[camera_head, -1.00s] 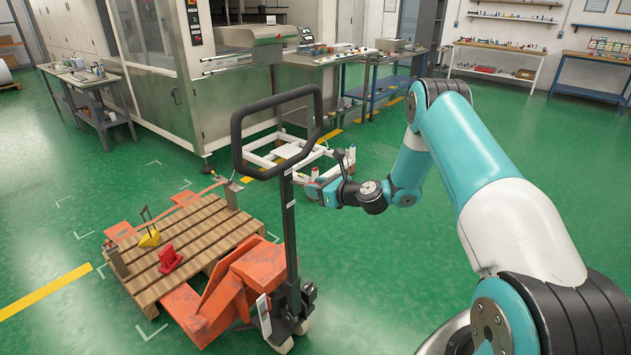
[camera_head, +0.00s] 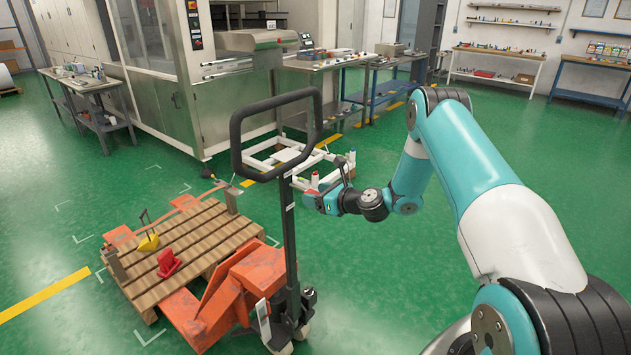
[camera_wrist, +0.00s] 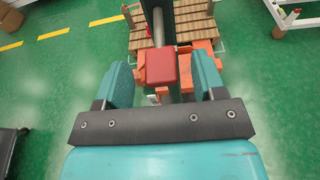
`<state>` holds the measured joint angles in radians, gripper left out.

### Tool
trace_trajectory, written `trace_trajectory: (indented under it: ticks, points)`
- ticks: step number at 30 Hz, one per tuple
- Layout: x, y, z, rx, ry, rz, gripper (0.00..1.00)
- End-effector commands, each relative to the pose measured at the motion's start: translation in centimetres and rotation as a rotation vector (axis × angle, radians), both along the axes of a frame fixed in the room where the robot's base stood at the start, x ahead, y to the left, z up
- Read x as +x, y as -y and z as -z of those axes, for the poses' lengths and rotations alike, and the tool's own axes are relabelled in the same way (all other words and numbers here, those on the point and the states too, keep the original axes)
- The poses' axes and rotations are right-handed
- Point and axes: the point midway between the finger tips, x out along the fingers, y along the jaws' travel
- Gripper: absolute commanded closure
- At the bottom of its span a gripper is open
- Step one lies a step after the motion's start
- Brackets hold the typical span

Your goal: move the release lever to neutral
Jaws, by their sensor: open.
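The pallet jack's black loop handle (camera_head: 277,135) stands upright on its dark post (camera_head: 289,230). In the wrist view a red block (camera_wrist: 161,66), which looks like the release lever's grip, sits between my two fingers. The dark post (camera_wrist: 150,17) shows behind it. My gripper (camera_wrist: 163,80) is open, a finger on either side of the red block, with a visible gap on both sides. In the head view my gripper (camera_head: 311,203) is just right of the post, below the loop. The lever cannot be made out there.
The orange jack body (camera_head: 240,285) stands below, at a wooden pallet (camera_head: 205,238) carrying a yellow piece (camera_head: 149,243) and a red piece (camera_head: 168,264). A white frame (camera_head: 283,157) stands behind the handle.

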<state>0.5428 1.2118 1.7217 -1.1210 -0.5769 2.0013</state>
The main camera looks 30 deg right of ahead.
Motion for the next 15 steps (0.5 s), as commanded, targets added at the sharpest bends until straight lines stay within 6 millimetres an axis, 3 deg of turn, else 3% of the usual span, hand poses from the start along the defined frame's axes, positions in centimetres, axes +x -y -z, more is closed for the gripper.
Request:
trace_trajectory:
  ticks: [15]
  points:
    - [-4.9, 1.9, -1.4, 0.002, -0.001, 0.003, 0.37]
